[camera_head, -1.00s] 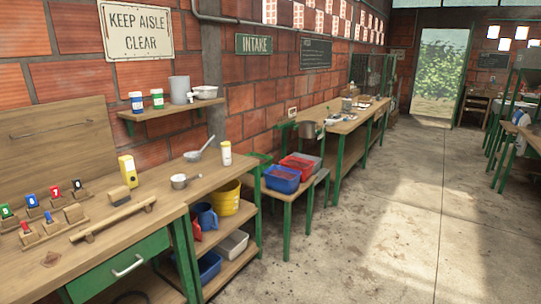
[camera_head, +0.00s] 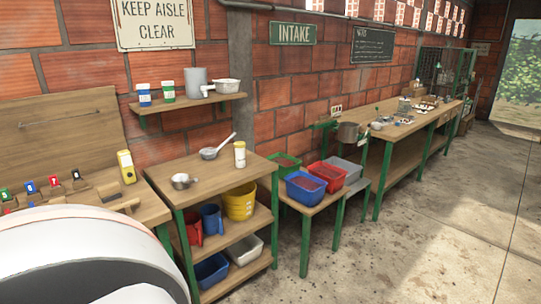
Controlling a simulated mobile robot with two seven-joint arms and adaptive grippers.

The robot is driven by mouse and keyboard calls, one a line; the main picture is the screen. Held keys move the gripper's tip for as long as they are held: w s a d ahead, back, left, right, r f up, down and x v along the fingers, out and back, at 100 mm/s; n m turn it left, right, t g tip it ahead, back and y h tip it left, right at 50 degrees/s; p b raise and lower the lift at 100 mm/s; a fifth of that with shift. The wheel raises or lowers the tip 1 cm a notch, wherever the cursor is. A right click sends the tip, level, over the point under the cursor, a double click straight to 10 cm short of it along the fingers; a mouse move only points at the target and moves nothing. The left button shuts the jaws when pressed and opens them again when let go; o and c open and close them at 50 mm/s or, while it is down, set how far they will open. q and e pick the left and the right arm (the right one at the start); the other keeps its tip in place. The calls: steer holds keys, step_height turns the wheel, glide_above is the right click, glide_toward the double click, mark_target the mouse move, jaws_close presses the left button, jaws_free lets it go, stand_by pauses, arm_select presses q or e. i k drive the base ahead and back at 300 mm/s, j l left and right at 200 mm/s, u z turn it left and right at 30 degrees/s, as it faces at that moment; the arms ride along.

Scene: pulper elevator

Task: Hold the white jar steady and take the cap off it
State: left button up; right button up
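A small white jar (camera_head: 240,155) stands upright near the back right corner of the wooden work table (camera_head: 222,178). Its upper part looks yellowish and its cap appears to be on, but it is too small to tell more. Neither of my grippers is in view. A large white rounded part, probably of my own arm, fills the lower left and hides part of the left bench.
A long-handled ladle (camera_head: 210,153) and a small metal pot (camera_head: 183,181) share the table. Red (camera_head: 327,174) and blue (camera_head: 305,187) crates sit on a lower stand. The floor at right is clear.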

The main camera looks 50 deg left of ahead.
mark_target(240, 160)
steer(key=i+j+u, duration=0.1)
steer(key=i+u, duration=0.6)
steer(key=i+l+u, duration=0.15)
steer(key=i+u, duration=0.2)
